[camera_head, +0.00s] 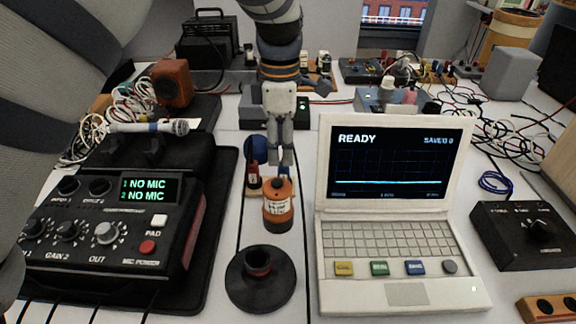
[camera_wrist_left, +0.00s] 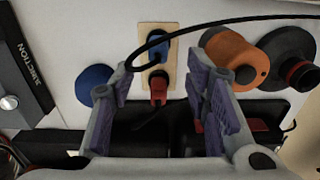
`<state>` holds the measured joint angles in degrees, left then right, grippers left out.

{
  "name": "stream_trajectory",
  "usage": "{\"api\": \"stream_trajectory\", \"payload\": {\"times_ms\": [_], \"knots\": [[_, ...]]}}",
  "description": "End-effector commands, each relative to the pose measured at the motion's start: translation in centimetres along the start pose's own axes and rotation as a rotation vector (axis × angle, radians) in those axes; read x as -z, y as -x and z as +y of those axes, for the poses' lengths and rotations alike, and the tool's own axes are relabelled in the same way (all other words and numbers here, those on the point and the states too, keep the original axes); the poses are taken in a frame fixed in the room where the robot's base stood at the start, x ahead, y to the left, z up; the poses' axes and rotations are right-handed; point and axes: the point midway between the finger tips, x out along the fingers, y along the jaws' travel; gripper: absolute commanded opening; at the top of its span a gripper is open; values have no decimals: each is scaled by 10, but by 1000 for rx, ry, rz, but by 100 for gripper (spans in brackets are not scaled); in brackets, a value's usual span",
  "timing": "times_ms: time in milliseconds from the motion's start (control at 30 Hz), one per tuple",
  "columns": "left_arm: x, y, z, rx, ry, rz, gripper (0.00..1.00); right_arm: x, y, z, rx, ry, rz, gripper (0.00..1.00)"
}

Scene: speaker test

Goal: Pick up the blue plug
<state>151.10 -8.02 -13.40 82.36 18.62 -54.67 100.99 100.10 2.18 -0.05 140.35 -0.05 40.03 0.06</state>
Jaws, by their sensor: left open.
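The blue plug (camera_wrist_left: 158,48) sits on a pale wooden strip (camera_wrist_left: 145,62) in the left wrist view, with a black cable close to it. A red plug (camera_wrist_left: 158,88) is on the same strip, nearer my fingers. My left gripper (camera_wrist_left: 163,85) is open and empty, its purple pads on either side of the red plug in that picture; the blue plug shows beyond the fingertips. In the head view the left gripper (camera_head: 281,158) points down above the strip's area. There the red plug (camera_head: 253,176) shows, while the blue plug is mostly hidden. My right gripper is not seen.
An orange cylinder (camera_head: 278,213) and a black round base (camera_head: 243,283) stand in front of the gripper. A blue disc (camera_wrist_left: 95,80) is beside the strip. A laptop (camera_head: 400,240) stands right, an audio box (camera_head: 110,230) left. Cables clutter the back.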

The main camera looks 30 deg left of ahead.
Motion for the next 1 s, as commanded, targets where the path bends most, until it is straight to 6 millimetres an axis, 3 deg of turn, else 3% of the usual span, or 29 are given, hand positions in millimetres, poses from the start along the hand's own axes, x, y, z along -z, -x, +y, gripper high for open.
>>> {"api": "stream_trajectory", "payload": {"times_ms": [400,633,667,833,1000], "knots": [[-3,-66,0,0,0,-1,43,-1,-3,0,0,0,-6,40],[-3,-69,0,-2,0,-2,43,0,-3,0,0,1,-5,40],[-3,-69,0,-2,0,-2,41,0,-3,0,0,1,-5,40],[-3,-69,0,-3,0,-2,2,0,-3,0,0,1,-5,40],[-3,-69,0,-3,0,-2,0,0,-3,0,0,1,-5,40]]}}
